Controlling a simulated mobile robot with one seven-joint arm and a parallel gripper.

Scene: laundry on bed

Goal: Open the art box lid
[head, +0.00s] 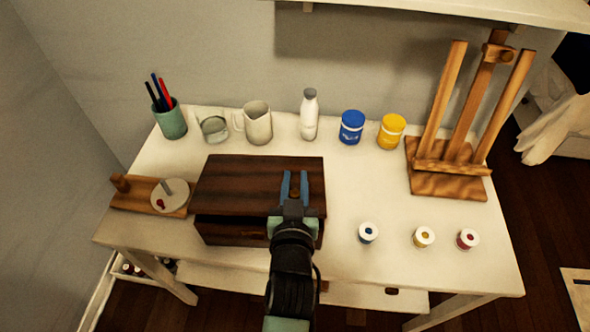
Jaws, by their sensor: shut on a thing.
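The art box (228,230) is a dark brown wooden box on the white table. Its lid (238,183) lies over it, and a dark gap shows along the front between lid and body at the left. My gripper (294,185) reaches in from the front over the right part of the lid. Its two blue fingers are shut on the lid, with a small brown part between them. The exact contact is partly hidden by my gripper and wrist, which also cover the right part of the box front.
A green pen cup (171,123), mugs (258,124), a white bottle (309,115), and blue (351,127) and yellow (391,131) jars stand behind. A wooden easel (448,182) is at right. Small paint pots (424,237) stand front right. A wooden board (130,195) lies left.

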